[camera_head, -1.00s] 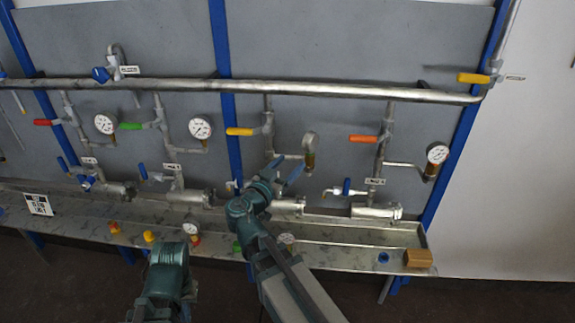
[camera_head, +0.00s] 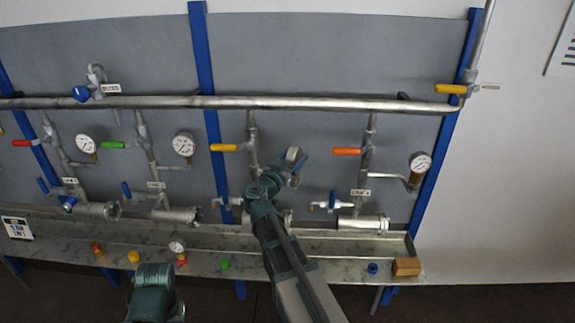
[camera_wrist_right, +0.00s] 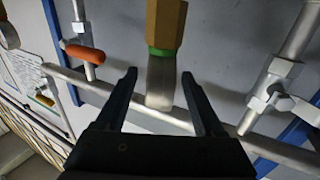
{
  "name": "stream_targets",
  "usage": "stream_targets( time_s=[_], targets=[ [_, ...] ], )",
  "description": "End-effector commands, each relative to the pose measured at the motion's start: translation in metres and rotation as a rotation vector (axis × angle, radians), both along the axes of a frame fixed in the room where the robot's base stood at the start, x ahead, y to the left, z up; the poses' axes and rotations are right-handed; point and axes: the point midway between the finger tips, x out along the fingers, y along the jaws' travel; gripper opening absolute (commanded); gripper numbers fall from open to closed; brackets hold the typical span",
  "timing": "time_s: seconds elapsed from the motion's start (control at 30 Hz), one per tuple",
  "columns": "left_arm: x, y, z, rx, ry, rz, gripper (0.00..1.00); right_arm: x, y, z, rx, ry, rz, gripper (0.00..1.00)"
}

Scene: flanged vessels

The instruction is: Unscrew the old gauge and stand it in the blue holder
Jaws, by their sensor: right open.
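A round gauge (camera_head: 294,154) sits on the third branch of the pipework, seen nearly edge-on. My right gripper (camera_head: 296,174) is open at its lower part. In the right wrist view, the open fingers (camera_wrist_right: 158,80) lie either side of a grey stem (camera_wrist_right: 160,85) below a brass hex fitting (camera_wrist_right: 165,25) with a green band. Gaps show on both sides; I cannot tell how deep the stem sits between the fingers. The blue holder (camera_head: 372,268) is on the front ledge at right and looks empty. My left gripper is not visible, only a teal arm part at the bottom.
Other gauges are mounted at left (camera_head: 183,144) and right (camera_head: 420,162). A small gauge (camera_head: 177,246) stands on a red holder (camera_head: 182,263). A green holder (camera_head: 225,264) and a wooden block (camera_head: 407,266) are on the ledge. An orange valve handle (camera_head: 347,151) is close to my right gripper.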

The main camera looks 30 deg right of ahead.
Motion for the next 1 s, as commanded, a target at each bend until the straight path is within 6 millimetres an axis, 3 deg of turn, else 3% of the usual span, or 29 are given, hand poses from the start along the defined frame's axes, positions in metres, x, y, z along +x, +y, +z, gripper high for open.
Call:
stream_targets(
  time_s=[0.47,0.83,1.0],
  targets=[
    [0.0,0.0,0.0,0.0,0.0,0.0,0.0,0.0052,-0.0083,0.0,0.0,0.0,0.0,0.7],
    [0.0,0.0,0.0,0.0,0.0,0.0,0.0,0.0051,-0.0082,0.0,0.0,0.0,0.0,0.03],
    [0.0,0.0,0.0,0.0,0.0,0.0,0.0,0.0052,-0.0081,0.0,0.0,0.0,0.0,0.0]
  ],
)
